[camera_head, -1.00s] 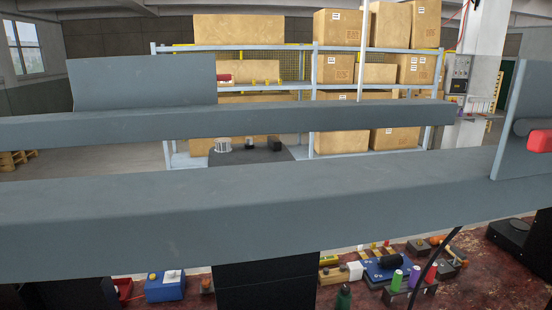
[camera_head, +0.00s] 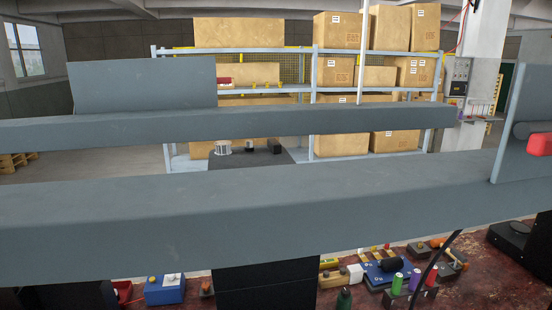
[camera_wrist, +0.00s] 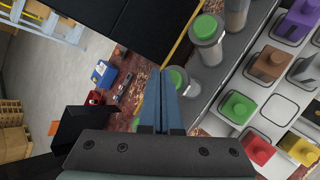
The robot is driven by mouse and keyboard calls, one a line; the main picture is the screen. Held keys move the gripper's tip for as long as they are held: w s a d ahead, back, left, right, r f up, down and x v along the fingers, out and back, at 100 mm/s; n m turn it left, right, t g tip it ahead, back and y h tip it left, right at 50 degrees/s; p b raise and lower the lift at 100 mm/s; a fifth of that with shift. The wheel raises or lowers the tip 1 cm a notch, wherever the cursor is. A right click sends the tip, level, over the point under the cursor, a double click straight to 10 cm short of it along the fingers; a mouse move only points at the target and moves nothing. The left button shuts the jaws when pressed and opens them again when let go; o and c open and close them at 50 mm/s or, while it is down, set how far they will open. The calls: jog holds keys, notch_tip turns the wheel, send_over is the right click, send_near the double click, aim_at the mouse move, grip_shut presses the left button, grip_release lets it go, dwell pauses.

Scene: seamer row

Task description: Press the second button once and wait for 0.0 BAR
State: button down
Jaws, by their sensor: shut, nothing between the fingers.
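In the wrist view my gripper (camera_wrist: 160,76) is shut and empty, its two blue-grey fingers together. Its tips are over the picture's middle, left of two green-capped grey cylinders (camera_wrist: 205,32). How far the tips are from them cannot be told. A pale panel at right holds purple (camera_wrist: 298,22), brown (camera_wrist: 270,64), green (camera_wrist: 238,106) and red (camera_wrist: 259,150) knob-topped blocks. A blue box with a yellow knob (camera_head: 165,289) is at lower left in the head view. Which part is the second button cannot be told. No pressure reading is legible.
In the head view, long grey beams (camera_head: 300,205) cross the picture. A red knob (camera_head: 539,145) is at the right edge. Several small coloured items, including a blue block (camera_head: 384,276), lie on the red-brown surface at lower right. Shelves with cardboard boxes (camera_head: 340,70) stand behind.

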jog(key=shift+f, duration=0.1)
dwell(0.4)
jog(key=shift+f, duration=0.4)
jog(key=shift+r, duration=0.2)
jog(key=shift+r+p, duration=0.3)
jog(key=shift+p, duration=0.05)
notch_tip(320, 180, up, 6)
jog(key=p, duration=0.6)
dwell(0.7)
